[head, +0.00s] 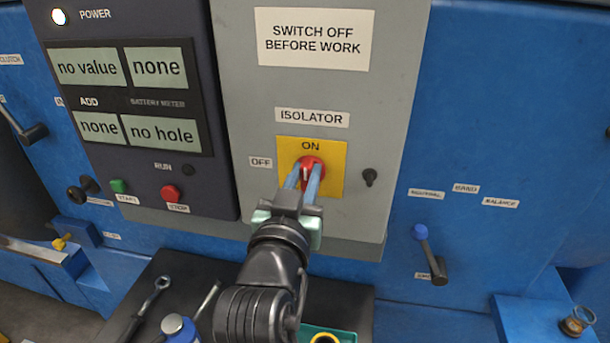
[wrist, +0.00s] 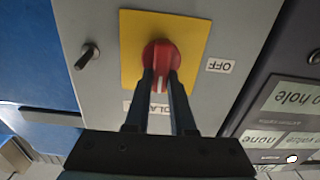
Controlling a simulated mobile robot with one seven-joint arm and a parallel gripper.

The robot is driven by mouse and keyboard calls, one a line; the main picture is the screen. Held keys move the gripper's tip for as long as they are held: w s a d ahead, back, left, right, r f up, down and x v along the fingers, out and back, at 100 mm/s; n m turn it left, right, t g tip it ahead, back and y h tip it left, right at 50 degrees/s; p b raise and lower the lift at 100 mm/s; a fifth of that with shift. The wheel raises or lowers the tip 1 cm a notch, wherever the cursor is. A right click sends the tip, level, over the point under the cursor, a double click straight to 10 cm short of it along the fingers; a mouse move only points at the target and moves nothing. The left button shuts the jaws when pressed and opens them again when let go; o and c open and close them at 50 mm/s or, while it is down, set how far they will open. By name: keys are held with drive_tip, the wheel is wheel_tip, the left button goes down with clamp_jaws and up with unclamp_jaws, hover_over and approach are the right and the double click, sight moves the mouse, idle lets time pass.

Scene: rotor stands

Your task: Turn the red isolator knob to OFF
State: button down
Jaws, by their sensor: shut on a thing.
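The red isolator knob (head: 309,165) sits on a yellow plate (head: 333,184) on the grey isolator panel, with ON printed above it and an OFF label (head: 261,162) to its left. Its white mark stands roughly upright, toward ON. My gripper (head: 305,180) reaches up from below, with its two blue fingers shut on the knob. In the wrist view the picture is turned over; the fingers lie on both sides of the red knob (wrist: 160,55), and the OFF label (wrist: 220,66) is at its right. The fingers hide part of the knob.
A small black key or latch (head: 370,177) sticks out right of the plate. A dark panel with displays, a green button (head: 118,186) and a red button (head: 170,193) is at left. A blue-knobbed lever (head: 430,255) juts out at right. Tools lie on the dark surface below.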

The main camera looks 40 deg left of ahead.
drive_tip(key=n, duration=0.2)
drive_tip(key=n+b, duration=0.1)
drive_tip(key=n, duration=0.1)
drive_tip(key=shift+s+a+f, duration=0.1)
drive_tip(key=shift+s+a, duration=0.05)
drive_tip(key=shift+a, duration=0.05)
drive_tip(key=shift+s+a+f+n+b, duration=0.15)
drive_tip(key=shift+n+b, duration=0.6)
drive_tip(key=shift+n, duration=1.5)
drive_tip(key=shift+a+f+n+b, duration=0.1)
drive_tip(key=shift+f+n+b, duration=0.45)
drive_tip(key=shift+n, duration=1.75)
drive_tip(key=shift+s+a+r+n+b, duration=0.15)
drive_tip(key=shift+n+b, duration=0.8)
drive_tip(key=shift+n, duration=1.3)
drive_tip(key=shift+f, duration=0.1)
drive_tip(key=c, duration=0.8)
unclamp_jaws()
drive_tip(key=shift+o, duration=0.2)
